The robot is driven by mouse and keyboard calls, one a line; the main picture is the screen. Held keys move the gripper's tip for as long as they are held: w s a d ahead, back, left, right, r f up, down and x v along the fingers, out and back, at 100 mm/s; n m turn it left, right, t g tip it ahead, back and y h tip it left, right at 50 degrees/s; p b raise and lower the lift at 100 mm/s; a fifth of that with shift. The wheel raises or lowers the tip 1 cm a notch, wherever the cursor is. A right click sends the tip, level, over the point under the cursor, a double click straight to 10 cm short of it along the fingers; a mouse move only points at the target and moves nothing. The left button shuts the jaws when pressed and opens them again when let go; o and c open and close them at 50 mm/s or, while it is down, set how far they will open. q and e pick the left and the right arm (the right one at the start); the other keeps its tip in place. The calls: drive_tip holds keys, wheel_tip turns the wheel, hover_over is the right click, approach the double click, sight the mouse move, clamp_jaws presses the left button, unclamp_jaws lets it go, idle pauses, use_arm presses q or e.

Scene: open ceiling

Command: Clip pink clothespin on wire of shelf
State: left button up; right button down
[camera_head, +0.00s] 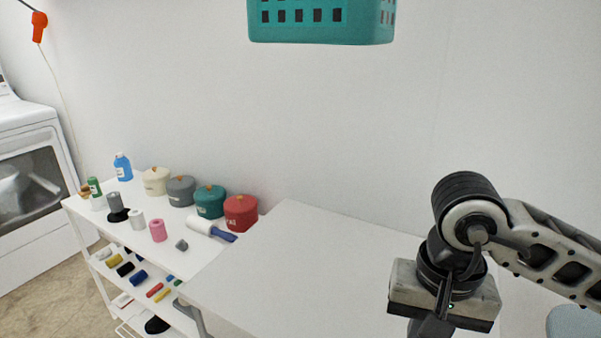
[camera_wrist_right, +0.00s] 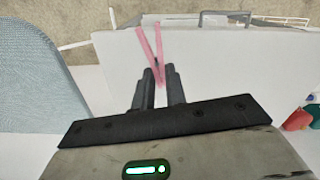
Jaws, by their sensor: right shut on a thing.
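My right gripper (camera_wrist_right: 160,80) is shut on a pink clothespin (camera_wrist_right: 143,46) in the right wrist view. The clothespin's two long legs spread apart in a V beyond the fingertips. In the head view my right gripper (camera_head: 430,327) points down over the right part of the white table, its fingertips cut off by the lower edge. The clothespin is hidden there. Thin white wire bars (camera_wrist_right: 270,19) show beyond the table at the top of the wrist view; I cannot tell what they belong to. My left gripper is not in view.
A white tiered shelf (camera_head: 84,235) at left holds pots, spools and bottles. The white table (camera_head: 290,265) is bare. A teal basket (camera_head: 320,31) hangs high. An orange object (camera_head: 39,27) hangs on a cord at upper left. A blue-grey surface (camera_wrist_right: 35,85) shows at left in the wrist view.

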drive_tip(key=w+d+f+n, duration=0.2)
drive_tip(key=w+f+n, duration=0.2)
drive_tip(key=w, duration=0.1)
drive_tip(key=a+r+n, duration=0.1)
drive_tip(key=a+n, duration=0.6)
drive_tip(key=a, duration=0.7)
drive_tip(key=shift+w, duration=0.2)
drive_tip(key=m+b, duration=0.2)
drive_tip(key=m, duration=0.2)
drive_tip(key=shift+m, duration=0.4)
